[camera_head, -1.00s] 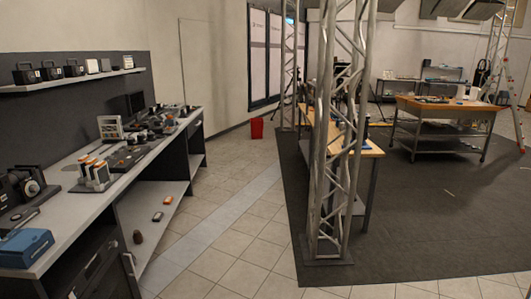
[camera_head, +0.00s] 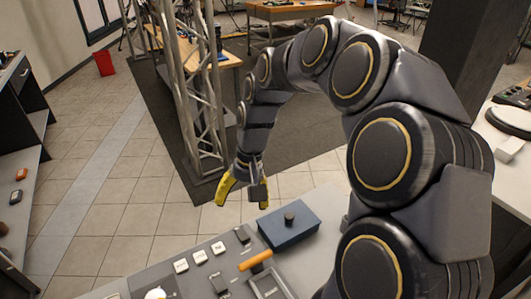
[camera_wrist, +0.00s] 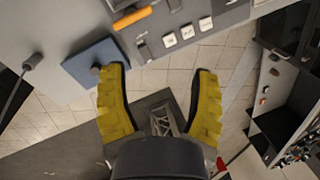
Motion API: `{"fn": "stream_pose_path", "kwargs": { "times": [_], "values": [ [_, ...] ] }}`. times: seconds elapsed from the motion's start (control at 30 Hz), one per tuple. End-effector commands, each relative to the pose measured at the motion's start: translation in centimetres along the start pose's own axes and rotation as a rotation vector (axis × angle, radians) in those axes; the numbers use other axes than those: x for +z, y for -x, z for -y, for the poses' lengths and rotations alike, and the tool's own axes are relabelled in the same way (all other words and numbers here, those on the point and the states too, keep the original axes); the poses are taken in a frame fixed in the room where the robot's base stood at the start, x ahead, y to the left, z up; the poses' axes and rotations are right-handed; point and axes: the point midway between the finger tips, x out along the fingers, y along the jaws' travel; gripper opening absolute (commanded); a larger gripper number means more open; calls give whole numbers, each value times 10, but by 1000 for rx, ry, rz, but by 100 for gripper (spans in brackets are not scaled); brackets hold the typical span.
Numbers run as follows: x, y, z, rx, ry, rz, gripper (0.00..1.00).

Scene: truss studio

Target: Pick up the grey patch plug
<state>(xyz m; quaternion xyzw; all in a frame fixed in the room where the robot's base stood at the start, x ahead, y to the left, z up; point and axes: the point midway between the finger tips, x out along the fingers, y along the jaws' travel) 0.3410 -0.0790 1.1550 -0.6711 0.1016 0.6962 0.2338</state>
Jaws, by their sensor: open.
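My gripper (camera_head: 243,190) is open and empty, with two yellow fingers, above the floor beyond the bench edge. It also shows in the wrist view (camera_wrist: 158,84), its fingers wide apart. No part is clearly marked as the grey patch plug. A dark grey knob-like piece (camera_head: 289,218) stands on a blue box (camera_head: 302,236); in the wrist view the knob (camera_wrist: 95,71) is close beside the left fingertip, and I cannot tell if they touch. Another dark grey piece with a cable (camera_wrist: 31,62) shows at the far left of the wrist view.
On the bench (camera_head: 205,246) are an orange handle (camera_head: 256,260), several white labelled keys (camera_head: 200,257), a small dark switch (camera_head: 242,235) and a grey block (camera_head: 219,284). A truss column (camera_head: 203,100) stands beyond. A red bin (camera_head: 104,64) is at the back left.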

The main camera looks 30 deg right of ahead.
Motion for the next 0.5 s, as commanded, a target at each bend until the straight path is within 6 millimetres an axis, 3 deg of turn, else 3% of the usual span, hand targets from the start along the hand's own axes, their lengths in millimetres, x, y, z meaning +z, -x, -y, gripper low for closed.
{"fn": "stream_pose_path", "kwargs": {
  "times": [0.1, 0.23, 0.33, 0.5],
  "values": [
    [-55, -23, -36, -26, -185, -22, 61],
    [-104, -52, -95, -30, -406, -58, 61],
    [-128, -77, -153, -9, -582, -85, 61],
    [-140, -114, -249, 58, -834, -125, 61]
  ]
}}
